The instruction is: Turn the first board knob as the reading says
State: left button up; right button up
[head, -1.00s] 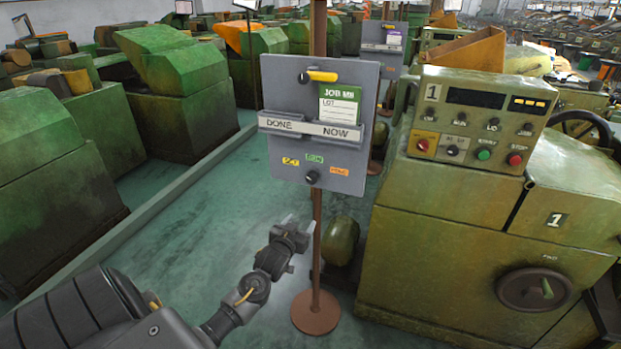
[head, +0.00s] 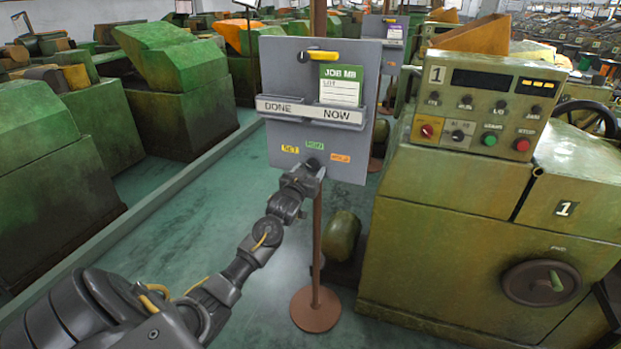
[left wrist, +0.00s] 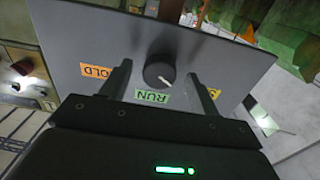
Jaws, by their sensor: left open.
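The first board (head: 279,80) is a grey panel on a brown post. Its small black knob (head: 313,162) sits low on it, under a yellow SET label (head: 290,149), a green RUN label (head: 314,146) and an orange HOLD label (head: 340,158). My left gripper (head: 308,180) is at the board's lower edge, just below the knob. In the left wrist view the knob (left wrist: 159,70) shows between the two open fingers, with no contact visible. Its white mark points between RUN and SET. A green-headed JOB card (head: 341,86) stands in the NOW pocket. My right gripper is out of view.
A green machine marked 1 (head: 440,180) stands close to the right of the board, with buttons and a handwheel (head: 541,283). The post's round base (head: 315,309) is on the floor. A second board (head: 383,50) stands behind. The floor left of the post is clear.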

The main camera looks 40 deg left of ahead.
pick_arm(q)
jog(key=shift+w+a+f, duration=0.1)
jog(key=shift+w+a, duration=0.1)
jog(key=shift+w, duration=0.25)
jog(key=shift+w+a, duration=0.1)
jog(key=shift+w, duration=0.2)
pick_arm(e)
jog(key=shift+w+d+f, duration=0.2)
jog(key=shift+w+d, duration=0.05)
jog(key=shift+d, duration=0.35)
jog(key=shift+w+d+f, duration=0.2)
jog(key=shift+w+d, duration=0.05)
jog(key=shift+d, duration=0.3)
pick_arm(q)
jog(key=shift+c, duration=0.4)
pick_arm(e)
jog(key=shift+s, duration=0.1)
pick_arm(q)
jog(key=shift+c, duration=1.1)
jog(key=c, duration=0.7)
jog(key=shift+o, duration=0.2)
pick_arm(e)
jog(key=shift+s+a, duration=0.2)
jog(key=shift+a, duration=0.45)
